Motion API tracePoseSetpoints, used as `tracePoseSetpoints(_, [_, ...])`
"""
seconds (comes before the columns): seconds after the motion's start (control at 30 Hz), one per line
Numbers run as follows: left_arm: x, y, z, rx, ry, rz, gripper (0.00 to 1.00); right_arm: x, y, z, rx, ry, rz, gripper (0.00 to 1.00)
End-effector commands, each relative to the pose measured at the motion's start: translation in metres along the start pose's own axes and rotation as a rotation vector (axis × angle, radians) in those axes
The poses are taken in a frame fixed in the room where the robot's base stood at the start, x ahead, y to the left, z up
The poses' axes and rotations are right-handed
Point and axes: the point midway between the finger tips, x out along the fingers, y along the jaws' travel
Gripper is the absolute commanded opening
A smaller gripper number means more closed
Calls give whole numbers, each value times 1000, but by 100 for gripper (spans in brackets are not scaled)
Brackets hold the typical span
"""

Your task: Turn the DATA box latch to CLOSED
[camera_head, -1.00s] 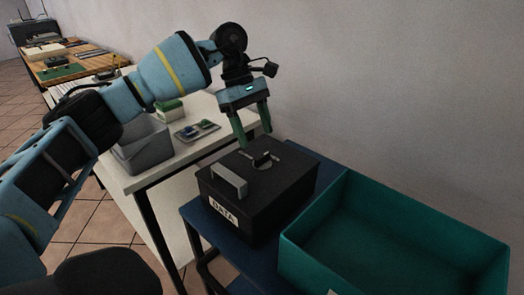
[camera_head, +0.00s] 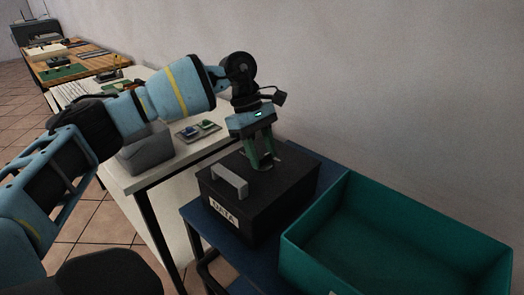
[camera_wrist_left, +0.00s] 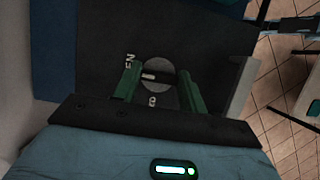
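The black DATA box (camera_head: 290,196) stands on a blue surface, with a white DATA label (camera_head: 223,213) on its front and a grey handle (camera_head: 229,182) on its lid. My left gripper (camera_head: 262,163) points down at the lid, behind the handle. In the left wrist view the round grey latch (camera_wrist_left: 160,78) lies between the two green fingers, which are apart; I cannot tell whether they touch it. A pale mark on the latch lies toward the letters "EN" (camera_wrist_left: 130,62). Other lettering is partly hidden by the gripper. My right gripper is out of view.
An open teal crate (camera_head: 400,240) stands close to the right of the box. The blue surface (camera_head: 207,232) shows around the box. A white table with a grey bin (camera_head: 146,152) is at left, and the wall is behind.

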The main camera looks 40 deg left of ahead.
Motion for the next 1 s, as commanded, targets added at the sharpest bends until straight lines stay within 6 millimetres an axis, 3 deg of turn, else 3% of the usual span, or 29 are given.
tracePoseSetpoints(0.1, [0, 0, 0, 0, 0, -1, 19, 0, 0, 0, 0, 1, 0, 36])
tracePoseSetpoints(0.47, [-1, -1, 1, -58, -1, 24, 19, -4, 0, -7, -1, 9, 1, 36])
tracePoseSetpoints(1.0, [-3, -3, 2, -467, -2, 194, 19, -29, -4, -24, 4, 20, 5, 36])
